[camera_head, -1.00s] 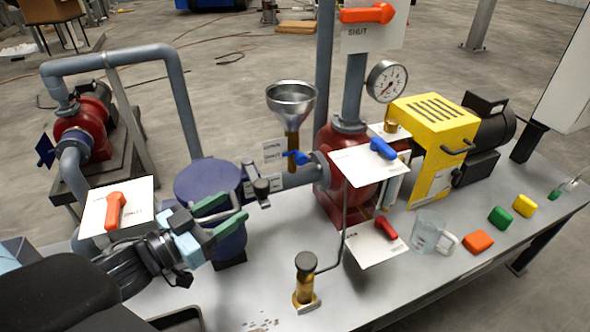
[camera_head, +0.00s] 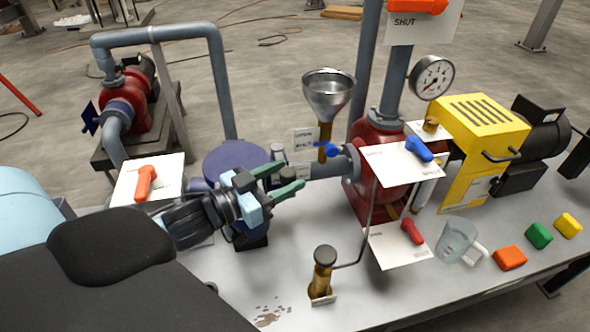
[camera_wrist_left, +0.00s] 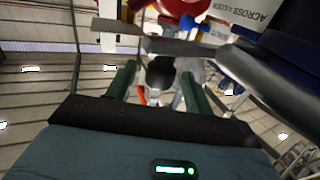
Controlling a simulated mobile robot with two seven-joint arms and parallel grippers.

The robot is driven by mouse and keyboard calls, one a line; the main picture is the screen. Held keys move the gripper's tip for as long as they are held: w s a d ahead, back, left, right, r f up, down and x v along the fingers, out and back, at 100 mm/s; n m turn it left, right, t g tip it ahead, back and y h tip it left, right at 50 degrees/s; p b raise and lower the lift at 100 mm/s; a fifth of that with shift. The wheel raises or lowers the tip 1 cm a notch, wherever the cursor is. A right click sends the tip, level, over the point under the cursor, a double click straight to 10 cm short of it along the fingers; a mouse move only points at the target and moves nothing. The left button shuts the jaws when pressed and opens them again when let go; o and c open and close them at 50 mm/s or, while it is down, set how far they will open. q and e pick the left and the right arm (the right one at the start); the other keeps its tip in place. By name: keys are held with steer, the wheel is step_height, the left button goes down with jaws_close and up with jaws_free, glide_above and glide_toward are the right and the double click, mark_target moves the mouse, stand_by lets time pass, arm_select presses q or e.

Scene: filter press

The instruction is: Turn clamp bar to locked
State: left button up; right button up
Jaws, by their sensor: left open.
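The blue filter housing (camera_head: 232,158) stands on the bench, partly hidden behind my left gripper (camera_head: 279,180). In the left wrist view, a label (camera_wrist_left: 262,14) reading "ACROSS = LOCK" is partly visible beside the dark blue housing (camera_wrist_left: 298,35). A grey bar (camera_wrist_left: 170,46), probably the clamp bar, crosses beyond my left gripper (camera_wrist_left: 158,78). A dark rounded knob (camera_wrist_left: 161,71) shows between the green fingers; I cannot tell whether they touch it. My left gripper is open in front of the housing. It hides much of the clamp area in the head view. My right gripper is out of view.
A steel funnel (camera_head: 328,95), red pump body (camera_head: 372,188) and label plates stand to the right. A brass-coloured hand pump (camera_head: 323,273) is on the bench front. An orange-handled valve plate (camera_head: 160,170) is at left. A glass jug (camera_head: 458,240) stands at right.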

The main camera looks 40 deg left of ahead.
mark_target(295, 172)
arm_select(q)
steer(key=shift+x, duration=1.65)
jaws_close()
